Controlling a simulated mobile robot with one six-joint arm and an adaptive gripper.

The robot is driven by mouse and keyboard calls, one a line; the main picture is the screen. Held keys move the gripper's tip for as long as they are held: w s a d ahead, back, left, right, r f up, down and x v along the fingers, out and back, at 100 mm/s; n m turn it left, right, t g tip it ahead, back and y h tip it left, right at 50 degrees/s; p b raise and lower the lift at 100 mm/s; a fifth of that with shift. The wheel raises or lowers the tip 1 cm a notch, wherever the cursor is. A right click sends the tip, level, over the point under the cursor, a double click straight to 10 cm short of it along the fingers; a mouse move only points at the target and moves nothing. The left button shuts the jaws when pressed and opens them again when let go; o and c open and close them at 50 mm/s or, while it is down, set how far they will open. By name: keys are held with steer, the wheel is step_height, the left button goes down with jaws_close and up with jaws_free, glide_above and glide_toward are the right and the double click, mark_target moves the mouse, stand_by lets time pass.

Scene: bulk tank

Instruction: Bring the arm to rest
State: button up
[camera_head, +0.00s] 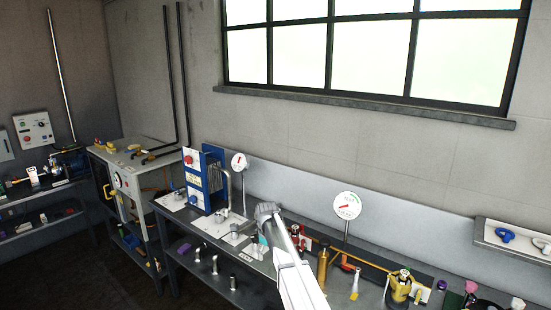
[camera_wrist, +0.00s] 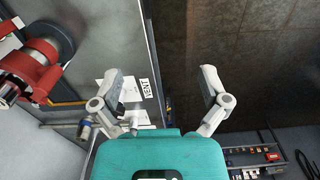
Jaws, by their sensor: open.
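My arm (camera_head: 290,268) reaches up from the bottom of the head view, over the front part of the workbench. Its fingers cannot be made out clearly there; a small teal patch shows beside the arm. In the wrist view my gripper (camera_wrist: 163,80) is open, with its two grey fingers wide apart and nothing between them. Behind the gap lie the bench's edge and the dark floor. The left finger overlaps a white label plate (camera_wrist: 143,88) on the bench; whether it touches cannot be told.
A red motor-like part (camera_wrist: 30,72) shows left of my gripper.

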steer(key=s+d+f+m+b, duration=0.2)
steer(key=s+d, duration=0.4)
steer(key=s, duration=0.5)
steer(key=s+d+f+m+b, duration=0.3)
steer(key=s+d, duration=0.4)
steer(key=s, duration=0.5)
steer(key=s+d+f+m+b, duration=0.3)
steer(key=s+d, duration=0.4)
steer(key=s, duration=0.5)
steer(key=shift+f+m, duration=0.15)
steer(key=shift+m, duration=0.65)
